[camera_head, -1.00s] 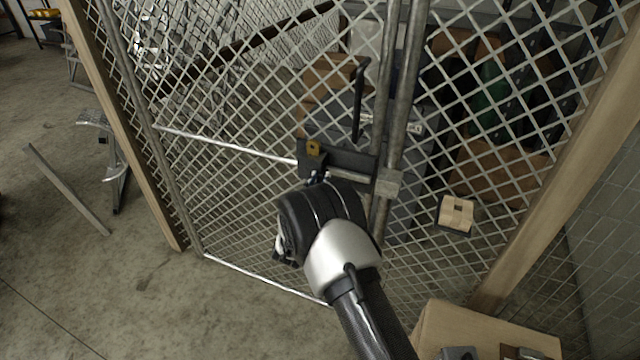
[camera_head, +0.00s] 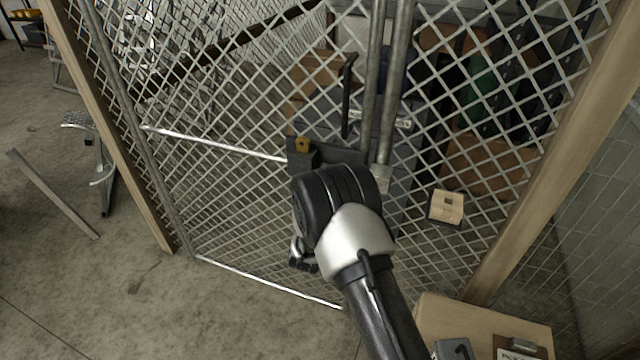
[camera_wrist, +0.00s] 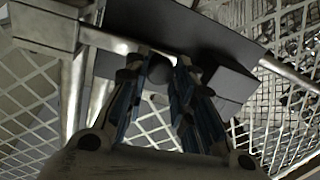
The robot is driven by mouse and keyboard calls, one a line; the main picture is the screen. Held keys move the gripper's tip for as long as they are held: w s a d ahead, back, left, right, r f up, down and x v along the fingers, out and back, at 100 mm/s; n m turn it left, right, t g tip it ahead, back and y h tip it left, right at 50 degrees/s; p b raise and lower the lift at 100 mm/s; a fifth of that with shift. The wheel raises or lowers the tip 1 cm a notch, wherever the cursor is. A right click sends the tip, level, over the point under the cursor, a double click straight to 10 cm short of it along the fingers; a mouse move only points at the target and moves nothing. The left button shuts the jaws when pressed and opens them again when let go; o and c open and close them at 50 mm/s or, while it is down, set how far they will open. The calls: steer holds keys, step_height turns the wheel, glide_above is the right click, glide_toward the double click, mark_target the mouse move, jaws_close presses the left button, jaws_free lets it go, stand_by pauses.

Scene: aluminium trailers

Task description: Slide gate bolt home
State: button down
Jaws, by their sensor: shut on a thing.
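In the wrist view the metal bolt rod (camera_wrist: 112,41) runs from under the plate (camera_wrist: 185,22) to the grey keeper block (camera_wrist: 45,26). Whether its tip is inside the block cannot be told. The keeper also shows beside my wrist in the head view (camera_head: 382,178). My gripper (camera_wrist: 158,76) is shut on the bolt's dark round knob (camera_wrist: 160,69). In the head view my wrist hides the fingers and knob.
A black upright pull handle (camera_head: 348,95) stands above the bolt. Two vertical steel posts (camera_head: 385,90) meet at the gate edge. A padlock-like tan box (camera_head: 446,206) hangs on the mesh at right. A cardboard-coloured box top (camera_head: 480,318) is at lower right.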

steer(key=shift+d, duration=0.2)
steer(key=c, duration=1.3)
jaws_free()
steer(key=shift+s+d, duration=0.1)
steer(key=shift+d, duration=0.05)
steer(key=shift+s, duration=0.1)
steer(key=v, duration=1.2)
